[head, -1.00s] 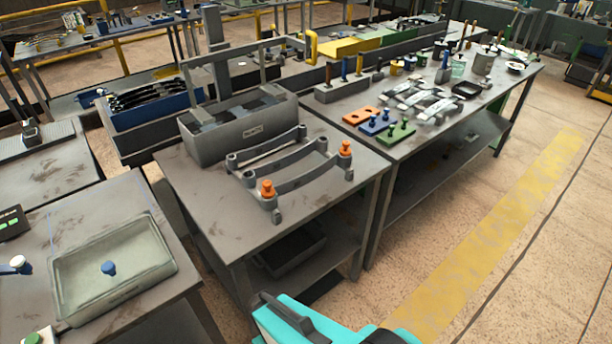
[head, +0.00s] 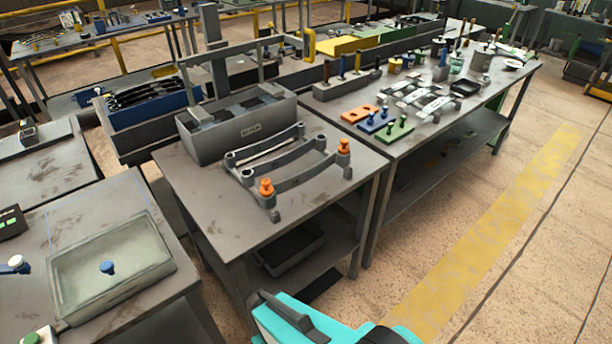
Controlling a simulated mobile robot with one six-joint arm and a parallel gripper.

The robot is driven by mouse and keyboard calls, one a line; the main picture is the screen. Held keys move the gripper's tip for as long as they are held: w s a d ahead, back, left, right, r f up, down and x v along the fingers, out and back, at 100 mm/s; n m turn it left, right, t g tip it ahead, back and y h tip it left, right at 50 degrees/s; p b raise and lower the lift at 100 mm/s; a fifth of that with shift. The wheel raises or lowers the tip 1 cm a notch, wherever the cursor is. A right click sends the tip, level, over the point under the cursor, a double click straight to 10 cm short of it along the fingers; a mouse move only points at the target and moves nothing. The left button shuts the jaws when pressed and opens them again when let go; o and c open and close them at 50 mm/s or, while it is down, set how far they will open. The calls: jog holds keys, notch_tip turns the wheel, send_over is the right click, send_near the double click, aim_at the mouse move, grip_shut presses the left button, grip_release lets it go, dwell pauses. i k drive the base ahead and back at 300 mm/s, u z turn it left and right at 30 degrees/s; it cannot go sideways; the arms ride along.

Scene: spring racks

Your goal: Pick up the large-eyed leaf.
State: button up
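Several grey curved leaves lie side by side on a rack on the near middle table. One leaf (head: 268,145) at the back has round eyes at its ends. In front of it is another leaf (head: 290,157). A front bar (head: 305,180) has an orange-topped peg (head: 266,187) at its left end and a second orange peg (head: 344,146) at its right end. I cannot tell which leaf has the larger eyes. A turquoise and dark part of my own body shows at the bottom. My gripper is not in view.
A grey bin (head: 240,125) stands behind the leaves. On the right-hand table are silvery parts (head: 420,98) and orange, blue and green plates (head: 398,132). A shallow tray (head: 150,262) with a blue knob sits at the lower left. The floor at right is clear.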

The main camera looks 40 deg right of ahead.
aim_at(283, 186)
jog(key=z, duration=0.2)
jog(key=k, duration=0.6)
jog(key=u, duration=1.95)
jog(key=k, duration=0.4)
jog(key=z, duration=0.55)
